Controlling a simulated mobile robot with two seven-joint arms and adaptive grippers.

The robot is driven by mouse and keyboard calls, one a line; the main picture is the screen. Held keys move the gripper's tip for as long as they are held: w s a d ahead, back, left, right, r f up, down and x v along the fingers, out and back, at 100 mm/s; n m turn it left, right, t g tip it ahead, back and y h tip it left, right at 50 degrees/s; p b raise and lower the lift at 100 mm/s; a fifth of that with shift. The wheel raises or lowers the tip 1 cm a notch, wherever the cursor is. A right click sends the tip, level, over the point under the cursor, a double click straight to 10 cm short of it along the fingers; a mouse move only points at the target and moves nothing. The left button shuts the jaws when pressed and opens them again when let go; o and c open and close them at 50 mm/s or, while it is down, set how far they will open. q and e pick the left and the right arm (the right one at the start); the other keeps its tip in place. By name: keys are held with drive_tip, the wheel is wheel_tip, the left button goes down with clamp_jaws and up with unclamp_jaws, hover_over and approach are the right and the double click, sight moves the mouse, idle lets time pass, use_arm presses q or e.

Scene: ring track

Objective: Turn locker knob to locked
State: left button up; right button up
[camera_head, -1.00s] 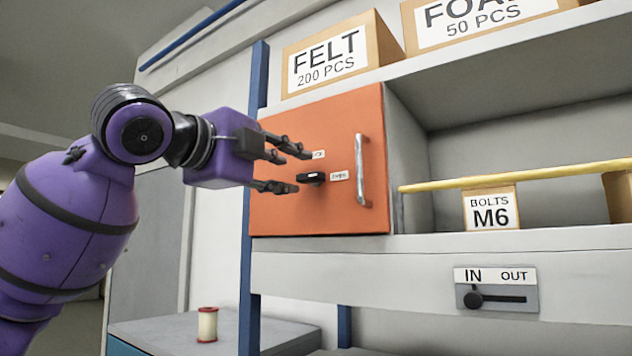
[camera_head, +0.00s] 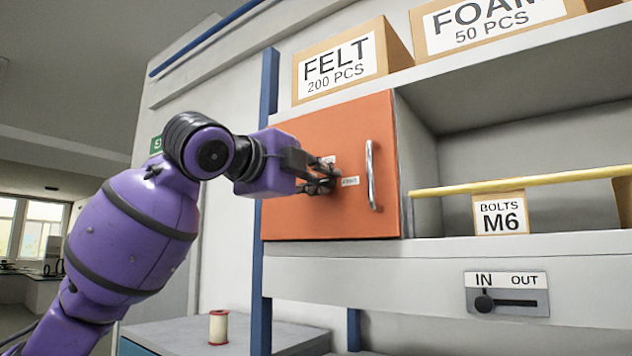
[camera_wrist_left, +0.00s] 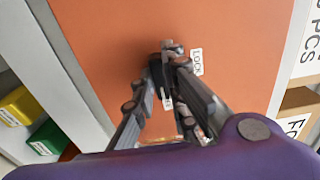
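The orange locker door (camera_head: 300,218) is shut, with a silver handle (camera_head: 372,175) at its right side. The black knob (camera_wrist_left: 158,75) is on its face, mostly hidden by my fingers in the head view. A white mark on the knob points down in the wrist view, away from the LOCK label (camera_wrist_left: 196,62) beside it. The other small label (camera_head: 350,181) is right of the knob in the head view. My left gripper (camera_head: 330,178) is at the knob; its fingers (camera_wrist_left: 170,62) are closed in on both sides of it. My right gripper is out of view.
Boxes marked FELT (camera_head: 340,68) and FOAM (camera_head: 490,25) stand on the shelf above. A yellow rod (camera_head: 520,180) crosses the open bay before a BOLTS box (camera_head: 500,214). An IN/OUT slider (camera_head: 507,296) is below. A spool (camera_head: 218,327) stands on the lower cabinet.

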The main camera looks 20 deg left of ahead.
use_arm(q)
clamp_jaws()
drive_tip(key=n, duration=0.4)
drive_tip(key=shift+n, duration=0.3)
drive_tip(key=n, duration=0.4)
drive_tip(key=shift+n, duration=0.3)
drive_tip(key=n, duration=0.4)
drive_tip(key=shift+n, duration=2.4)
drive_tip(key=o, duration=0.8)
unclamp_jaws()
